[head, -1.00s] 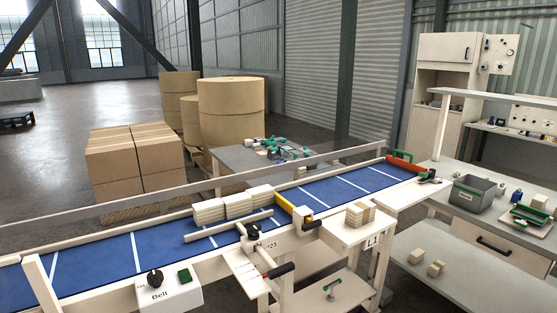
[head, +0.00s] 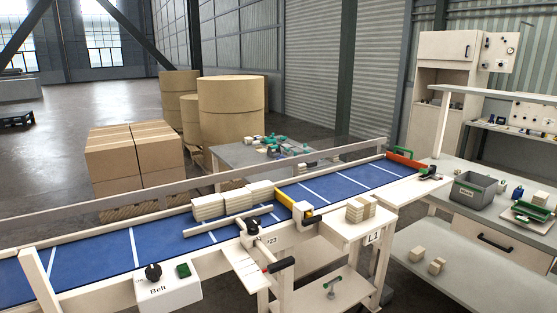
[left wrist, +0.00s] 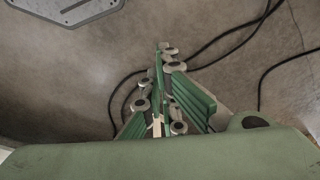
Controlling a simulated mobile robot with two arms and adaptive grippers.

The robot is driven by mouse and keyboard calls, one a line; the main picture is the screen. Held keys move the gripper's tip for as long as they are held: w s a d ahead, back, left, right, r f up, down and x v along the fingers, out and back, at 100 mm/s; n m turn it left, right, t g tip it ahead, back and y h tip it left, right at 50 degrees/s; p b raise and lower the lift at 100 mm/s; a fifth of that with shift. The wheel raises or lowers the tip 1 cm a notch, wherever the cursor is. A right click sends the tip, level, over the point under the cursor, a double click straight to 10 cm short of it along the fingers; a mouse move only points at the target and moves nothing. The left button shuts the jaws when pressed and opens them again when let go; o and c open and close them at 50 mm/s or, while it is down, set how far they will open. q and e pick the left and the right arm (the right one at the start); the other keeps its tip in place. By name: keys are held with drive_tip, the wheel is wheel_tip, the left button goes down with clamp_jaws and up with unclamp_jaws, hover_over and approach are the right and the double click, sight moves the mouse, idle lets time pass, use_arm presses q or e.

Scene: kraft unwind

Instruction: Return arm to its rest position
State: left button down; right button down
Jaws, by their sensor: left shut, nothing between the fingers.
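My left gripper (left wrist: 160,92) shows in the left wrist view, pointing down over bare floor. Its green-padded fingers are together, with nothing between them. Neither of my arms shows in the head view, and my right gripper is in no frame.
A blue conveyor belt (head: 107,252) crosses the head view and carries several pale blocks (head: 236,200). A small side table (head: 345,228) holds a block stack (head: 360,209). A workbench (head: 480,222) with a grey bin (head: 474,191) stands at right. Dark cables (left wrist: 215,48) lie on the floor.

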use_arm(q)
drive_tip(key=s+a+f+g+b, duration=0.1)
drive_tip(key=s+a+f+b, duration=0.1)
drive_tip(key=s+f, duration=1.5)
wheel_tip(320, 180, down, 3)
drive_tip(key=shift+s+a+f, duration=0.15)
drive_tip(key=shift+s+a, duration=0.2)
drive_tip(key=shift+a, duration=0.25)
